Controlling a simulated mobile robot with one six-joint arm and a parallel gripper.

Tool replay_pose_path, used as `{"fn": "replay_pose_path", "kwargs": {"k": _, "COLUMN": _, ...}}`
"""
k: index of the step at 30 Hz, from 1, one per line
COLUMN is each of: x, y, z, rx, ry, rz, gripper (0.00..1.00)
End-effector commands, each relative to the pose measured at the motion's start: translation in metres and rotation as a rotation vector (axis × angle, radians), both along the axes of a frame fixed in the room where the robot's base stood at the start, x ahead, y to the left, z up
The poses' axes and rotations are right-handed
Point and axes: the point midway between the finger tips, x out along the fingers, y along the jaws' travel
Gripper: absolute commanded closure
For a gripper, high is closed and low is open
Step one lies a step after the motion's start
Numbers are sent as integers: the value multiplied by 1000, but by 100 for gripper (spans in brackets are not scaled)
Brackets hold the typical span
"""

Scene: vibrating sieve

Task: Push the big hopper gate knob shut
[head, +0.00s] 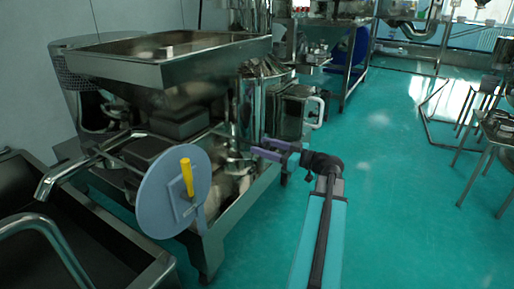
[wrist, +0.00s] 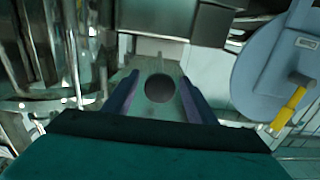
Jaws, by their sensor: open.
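The big hopper (head: 120,68) is a wide metal tray-like funnel at the left of the head view. In the wrist view a dark round knob (wrist: 160,88), which looks like the gate knob, sits on a pale flat plate (wrist: 148,62). My gripper (head: 262,149) is open beside the machine below the hopper's right side. In the wrist view its two purple fingers (wrist: 158,79) stand on either side of the knob, apart from it in the picture. How far the knob lies beyond the fingertips I cannot tell. I cannot make out the knob in the head view.
A grey round disc (head: 155,205) with a yellow handle (head: 187,176) stands on the machine's near side, right of my fingers in the wrist view (wrist: 262,62). A dark trough (head: 100,262) is at lower left.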

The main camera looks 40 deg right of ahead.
Motion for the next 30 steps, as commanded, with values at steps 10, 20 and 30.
{"fn": "replay_pose_path", "kwargs": {"k": 10, "x": 29, "y": 7, "z": 0, "rx": 0, "ry": 0, "rz": 0, "gripper": 48}}
{"fn": "replay_pose_path", "kwargs": {"k": 20, "x": 31, "y": 7, "z": 0, "rx": 0, "ry": 0, "rz": -1, "gripper": 48}}
{"fn": "replay_pose_path", "kwargs": {"k": 30, "x": 30, "y": 7, "z": 0, "rx": 0, "ry": 0, "rz": -1, "gripper": 100}}
